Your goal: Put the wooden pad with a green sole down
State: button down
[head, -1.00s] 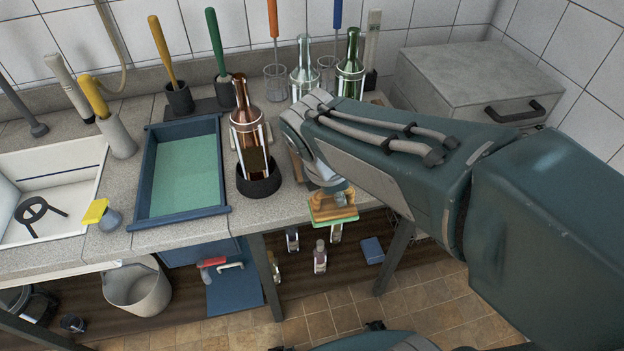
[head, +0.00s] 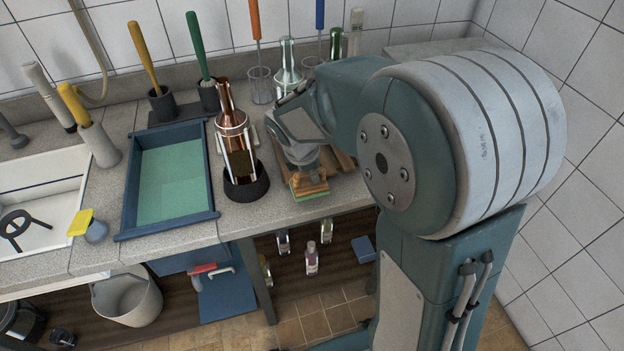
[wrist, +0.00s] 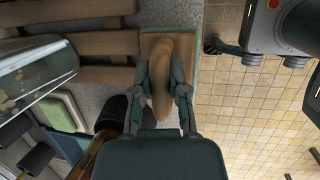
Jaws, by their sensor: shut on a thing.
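The wooden pad with a green sole (head: 310,188) is at the counter's front edge in the head view, right of the copper bottle. I cannot tell whether its sole touches the counter. My gripper (head: 305,170) is above it. In the wrist view, my gripper (wrist: 162,95) is shut on the pad's rounded wooden handle, one finger on each side. The wooden pad (wrist: 149,48) has a thin green edge there, beside the floor tiles. Its underside is hidden.
The copper bottle (head: 232,115) stands in a dark round holder (head: 246,188) close left. A wooden slatted rack (head: 342,160) lies right, partly hidden by my arm. A blue tray (head: 127,200) is farther left. Glass bottles (head: 287,68) stand behind. Bare counter (head: 285,208) shows between holder and pad.

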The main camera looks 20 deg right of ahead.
aim_at(311, 180)
jog(key=shift+w+f, duration=0.4)
jog(key=shift+f, duration=1.55)
jog(key=shift+f, duration=0.1)
jog(key=c, duration=0.6)
grip_release()
jog(key=shift+c, duration=0.2)
